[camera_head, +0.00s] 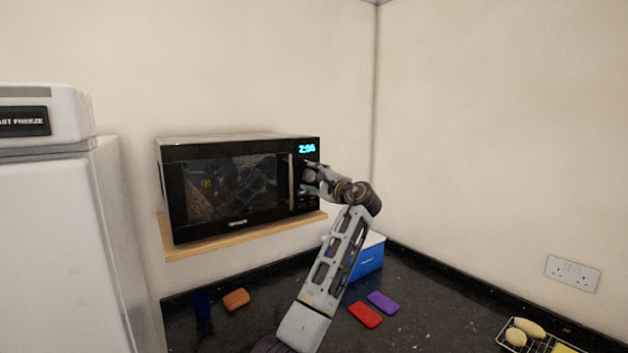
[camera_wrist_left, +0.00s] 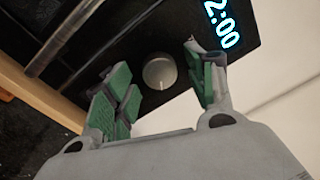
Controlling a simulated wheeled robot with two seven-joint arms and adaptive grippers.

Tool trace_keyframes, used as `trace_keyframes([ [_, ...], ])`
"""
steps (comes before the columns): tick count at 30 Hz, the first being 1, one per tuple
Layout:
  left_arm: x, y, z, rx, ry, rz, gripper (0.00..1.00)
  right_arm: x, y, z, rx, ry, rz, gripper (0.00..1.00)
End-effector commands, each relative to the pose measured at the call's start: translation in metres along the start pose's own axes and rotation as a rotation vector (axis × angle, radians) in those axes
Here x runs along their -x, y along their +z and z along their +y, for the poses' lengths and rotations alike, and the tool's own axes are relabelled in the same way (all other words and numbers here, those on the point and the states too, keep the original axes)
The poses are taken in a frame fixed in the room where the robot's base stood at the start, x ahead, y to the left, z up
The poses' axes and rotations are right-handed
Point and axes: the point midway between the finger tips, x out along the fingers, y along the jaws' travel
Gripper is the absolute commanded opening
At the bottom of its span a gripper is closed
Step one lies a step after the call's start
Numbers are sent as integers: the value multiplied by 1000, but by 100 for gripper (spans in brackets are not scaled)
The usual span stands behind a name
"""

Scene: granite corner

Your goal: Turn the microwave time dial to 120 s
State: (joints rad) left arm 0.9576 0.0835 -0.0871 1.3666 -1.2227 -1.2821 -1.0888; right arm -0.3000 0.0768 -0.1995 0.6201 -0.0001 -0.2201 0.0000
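The black microwave (camera_head: 178,207) sits on a wooden shelf. Its blue display (camera_head: 307,148) is lit and reads 2:00 in the left wrist view (camera_wrist_left: 222,24). The round grey time dial (camera_wrist_left: 160,71) carries a pale pointer line and is largely hidden by my gripper in the head view. My left gripper (camera_head: 312,184) is in front of the control panel. In the left wrist view its green-padded fingers (camera_wrist_left: 160,88) are spread on either side of the dial, with gaps between pads and dial. My right gripper is in neither view.
The microwave's vertical door handle (camera_head: 291,182) is just left of my gripper. The wooden shelf (camera_head: 200,247) has a free front edge. A white fridge (camera_head: 60,240) stands at left. Below, the dark counter holds a blue-and-white box (camera_head: 368,262), several coloured blocks and a wire rack (camera_head: 507,343).

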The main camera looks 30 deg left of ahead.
Motion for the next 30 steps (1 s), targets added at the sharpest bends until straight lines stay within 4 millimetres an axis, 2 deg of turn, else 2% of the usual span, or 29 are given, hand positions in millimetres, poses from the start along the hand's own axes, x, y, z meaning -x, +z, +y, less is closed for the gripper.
trace_keyframes([
  [14,7,0,0,0,1,0,57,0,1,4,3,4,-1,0],
  [20,26,-1,1,-1,1,2,57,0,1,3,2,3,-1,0],
  [30,76,-1,1,0,1,1,57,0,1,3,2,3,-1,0],
])
